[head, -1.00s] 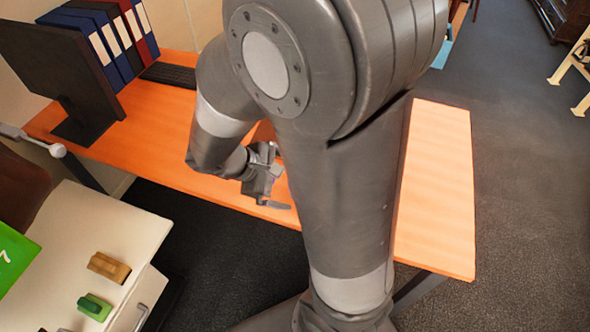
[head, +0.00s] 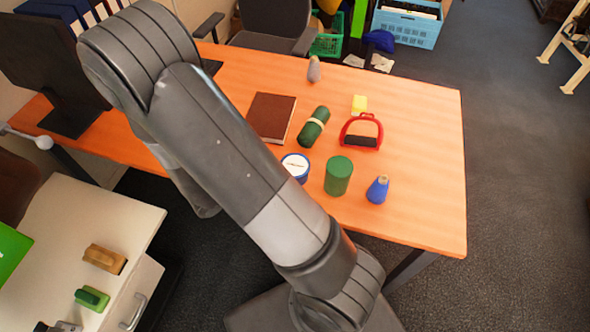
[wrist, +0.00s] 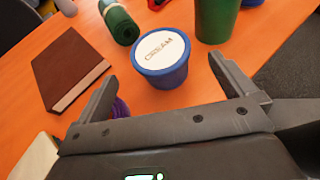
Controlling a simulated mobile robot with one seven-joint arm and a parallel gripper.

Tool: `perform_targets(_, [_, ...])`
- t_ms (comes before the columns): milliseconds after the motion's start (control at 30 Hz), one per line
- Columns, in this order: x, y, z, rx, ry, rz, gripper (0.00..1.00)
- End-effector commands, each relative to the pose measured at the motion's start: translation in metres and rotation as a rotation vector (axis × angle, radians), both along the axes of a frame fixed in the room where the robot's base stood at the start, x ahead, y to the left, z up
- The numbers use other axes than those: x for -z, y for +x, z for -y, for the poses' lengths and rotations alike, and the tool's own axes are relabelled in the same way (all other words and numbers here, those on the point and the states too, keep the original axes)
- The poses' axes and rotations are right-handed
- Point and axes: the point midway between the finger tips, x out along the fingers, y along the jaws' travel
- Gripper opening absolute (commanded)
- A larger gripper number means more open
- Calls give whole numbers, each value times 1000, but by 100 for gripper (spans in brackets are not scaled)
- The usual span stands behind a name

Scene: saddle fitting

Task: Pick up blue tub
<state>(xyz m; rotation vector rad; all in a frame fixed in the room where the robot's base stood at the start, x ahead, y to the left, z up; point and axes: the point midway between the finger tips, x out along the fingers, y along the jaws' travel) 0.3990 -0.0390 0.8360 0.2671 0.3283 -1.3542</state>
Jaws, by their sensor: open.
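The blue tub (head: 296,166) has a white lid and stands upright on the orange table, partly hidden by my arm in the head view. In the wrist view the tub (wrist: 162,62) shows "CREAM" on its lid. My gripper (wrist: 160,82) is open and empty, with one finger on each side of the picture. The tub appears ahead of the fingers, between their tips in the picture, and apart from them. My arm hides the gripper in the head view.
A green cylinder (head: 338,175) stands close right of the tub, with a blue cone-shaped item (head: 377,190) beyond it. A green roll (head: 313,126), a brown book (head: 270,118) and a red stirrup (head: 361,133) lie behind. A purple item (wrist: 120,108) shows by the left finger.

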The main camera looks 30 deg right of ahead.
Motion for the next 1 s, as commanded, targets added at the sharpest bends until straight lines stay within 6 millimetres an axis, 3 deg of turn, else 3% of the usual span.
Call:
perform_targets(533, [22,12,58,3,1,0,100])
perform_targets(833, [25,13,64,1,2,0,100])
perform_targets(1000, [24,14,63,2,2,1,87])
